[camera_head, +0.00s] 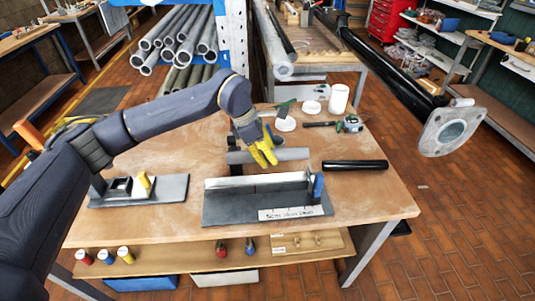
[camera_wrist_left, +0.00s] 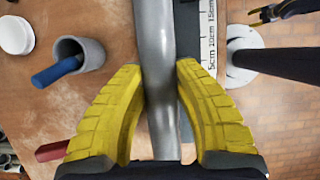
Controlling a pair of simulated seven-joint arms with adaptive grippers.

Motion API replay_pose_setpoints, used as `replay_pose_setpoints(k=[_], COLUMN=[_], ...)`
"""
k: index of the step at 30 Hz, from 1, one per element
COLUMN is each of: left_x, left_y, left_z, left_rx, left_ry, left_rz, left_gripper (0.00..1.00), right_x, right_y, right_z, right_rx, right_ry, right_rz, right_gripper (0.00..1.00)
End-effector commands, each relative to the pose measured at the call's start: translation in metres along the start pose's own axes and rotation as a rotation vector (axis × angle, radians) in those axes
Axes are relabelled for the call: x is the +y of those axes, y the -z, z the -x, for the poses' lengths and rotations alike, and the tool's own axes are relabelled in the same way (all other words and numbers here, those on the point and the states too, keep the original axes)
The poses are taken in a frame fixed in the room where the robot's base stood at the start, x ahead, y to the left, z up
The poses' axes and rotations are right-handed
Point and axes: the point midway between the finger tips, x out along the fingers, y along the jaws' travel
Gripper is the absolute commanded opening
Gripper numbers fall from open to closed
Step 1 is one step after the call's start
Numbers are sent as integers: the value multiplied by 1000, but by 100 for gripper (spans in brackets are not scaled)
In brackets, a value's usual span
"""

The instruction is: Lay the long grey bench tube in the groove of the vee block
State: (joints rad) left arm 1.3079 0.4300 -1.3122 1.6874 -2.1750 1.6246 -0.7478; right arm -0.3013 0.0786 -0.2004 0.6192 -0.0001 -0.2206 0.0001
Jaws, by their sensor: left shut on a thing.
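The long grey bench tube (camera_head: 285,154) is between the yellow fingers of my left gripper (camera_head: 266,158). In the left wrist view the tube (camera_wrist_left: 152,35) runs up between both fingertips (camera_wrist_left: 160,72). The vee block (camera_head: 240,205) is a dark steel piece with a scale strip on its front, on the bench. In the head view the tube appears behind the block, roughly parallel to it. The wrist view shows the block (camera_wrist_left: 189,50) along the tube's right side; the tube hides part of it. My right gripper (camera_wrist_left: 270,13) shows small at the wrist view's top right; its jaw opening is unclear.
A short black tube (camera_head: 355,165) lies right of the grey tube. A fixture plate (camera_head: 112,196) stands to the left. A black mast with a flange (camera_head: 452,131) juts in at the right.

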Motion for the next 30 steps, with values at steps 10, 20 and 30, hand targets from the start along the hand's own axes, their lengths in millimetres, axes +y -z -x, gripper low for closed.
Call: replay_pose_setpoints(k=[10, 20, 30], left_x=[1, 1, 1], left_y=[7, 15, 24], left_z=[-16, -36, -58], left_rx=[0, 0, 0], left_ry=[-1, -1, -1], left_rz=[1, 1, 0], left_gripper=[0, 0, 0], right_x=[4, 4, 1], right_y=[1, 1, 2], right_z=[0, 0, 0], right_rx=[2, 2, 3], right_ry=[-4, -4, -1], right_rz=[2, 1, -1], right_gripper=[44, 44, 44])
